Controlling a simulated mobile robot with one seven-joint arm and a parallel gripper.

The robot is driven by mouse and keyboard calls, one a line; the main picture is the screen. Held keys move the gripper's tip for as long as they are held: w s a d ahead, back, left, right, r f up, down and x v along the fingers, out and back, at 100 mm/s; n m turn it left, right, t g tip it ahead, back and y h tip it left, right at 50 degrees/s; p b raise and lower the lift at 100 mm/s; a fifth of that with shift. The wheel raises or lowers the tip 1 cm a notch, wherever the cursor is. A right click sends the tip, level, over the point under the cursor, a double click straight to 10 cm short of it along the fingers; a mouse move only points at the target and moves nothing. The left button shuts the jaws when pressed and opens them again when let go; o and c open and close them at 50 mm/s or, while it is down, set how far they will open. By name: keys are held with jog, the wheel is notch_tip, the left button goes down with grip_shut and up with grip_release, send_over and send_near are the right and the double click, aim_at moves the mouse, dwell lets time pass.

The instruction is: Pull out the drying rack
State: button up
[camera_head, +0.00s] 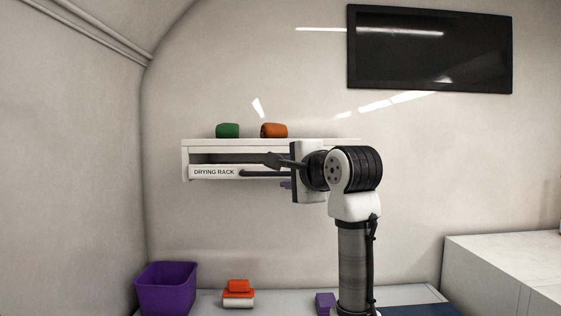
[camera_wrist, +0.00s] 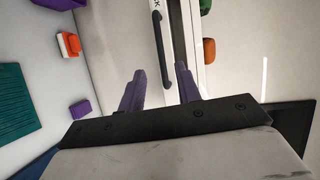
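The drying rack (camera_head: 214,172) is a white, labelled drawer front under a white wall shelf, with a long dark green-black bar handle (camera_head: 258,173). It looks about flush with the shelf's frame. My gripper (camera_head: 278,172) is at the right part of the handle, one finger above it and one below. In the wrist view, my gripper (camera_wrist: 159,68) has its two purple fingers spread wide, and the handle (camera_wrist: 157,45) runs into the gap between them. Neither finger visibly touches it; the depth is hard to tell. My wrist hides the rack's right end.
A green roll (camera_head: 227,130) and an orange roll (camera_head: 274,130) lie on the shelf (camera_head: 200,144). Below are a purple bin (camera_head: 165,290), stacked orange and white items (camera_head: 238,292) and a purple block (camera_head: 325,303). A dark screen (camera_head: 430,48) hangs upper right.

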aim_at(274, 173)
jog(key=shift+m, duration=0.5)
jog(key=p+x, duration=0.1)
jog(key=x, duration=0.3)
jog(key=d+p+x, duration=0.1)
jog(key=p+x, duration=0.1)
jog(key=x, duration=0.2)
jog(key=p+x, duration=0.2)
jog(key=x, duration=0.1)
jog(key=shift+w+d, duration=0.2)
jog(key=shift+w, duration=0.55)
jog(key=shift+w+a+f+p, duration=0.15)
jog(key=shift+w+a+p, duration=0.05)
jog(key=shift+w+p, duration=0.2)
jog(key=shift+c, duration=0.2)
grip_shut()
